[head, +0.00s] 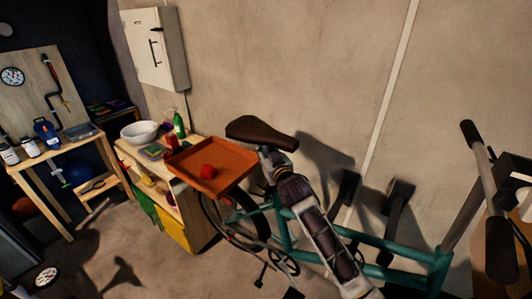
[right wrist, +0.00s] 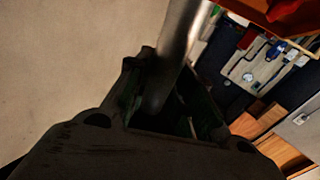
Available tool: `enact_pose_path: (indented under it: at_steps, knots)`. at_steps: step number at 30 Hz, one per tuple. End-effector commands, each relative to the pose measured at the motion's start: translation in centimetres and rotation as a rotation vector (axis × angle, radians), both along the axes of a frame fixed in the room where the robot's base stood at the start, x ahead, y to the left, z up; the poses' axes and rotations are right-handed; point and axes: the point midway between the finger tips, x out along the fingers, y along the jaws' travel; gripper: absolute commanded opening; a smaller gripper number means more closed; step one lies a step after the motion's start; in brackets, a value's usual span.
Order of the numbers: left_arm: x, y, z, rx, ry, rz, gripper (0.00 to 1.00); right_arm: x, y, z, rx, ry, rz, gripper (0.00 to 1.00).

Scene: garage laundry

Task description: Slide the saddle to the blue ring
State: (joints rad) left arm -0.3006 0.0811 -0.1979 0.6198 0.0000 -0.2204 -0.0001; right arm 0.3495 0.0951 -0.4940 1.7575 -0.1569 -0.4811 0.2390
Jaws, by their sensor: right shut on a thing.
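The brown saddle (head: 262,132) is near the middle of the head view, on top of the teal bicycle (head: 385,248). My right gripper (head: 270,160) is just under the saddle, its arm reaching up from the lower right. In the right wrist view a silver post (right wrist: 185,35) runs down between the dark jaws (right wrist: 165,95) of this gripper, which is shut on it. The gripper hides the lower part of the post. I cannot make out a blue ring in either view. My left gripper is not in view.
The handlebar (head: 487,150) is at the right. A wooden bench (head: 125,152) with a white bowl (head: 139,132) stands behind. The wall is close behind the bicycle.

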Motion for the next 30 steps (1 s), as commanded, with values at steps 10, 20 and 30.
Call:
enact_pose_path:
  at_steps: [10,20,30]
  knots:
    - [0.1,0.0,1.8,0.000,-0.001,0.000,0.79,0.4,0.5,3.2,0.006,-0.013,0.001,0.00]
    - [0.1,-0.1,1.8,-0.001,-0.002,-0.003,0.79,0.4,0.5,3.1,0.004,-0.011,0.001,0.00]
    - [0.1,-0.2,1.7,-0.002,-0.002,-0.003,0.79,0.4,0.5,2.8,0.002,-0.006,0.001,0.45]
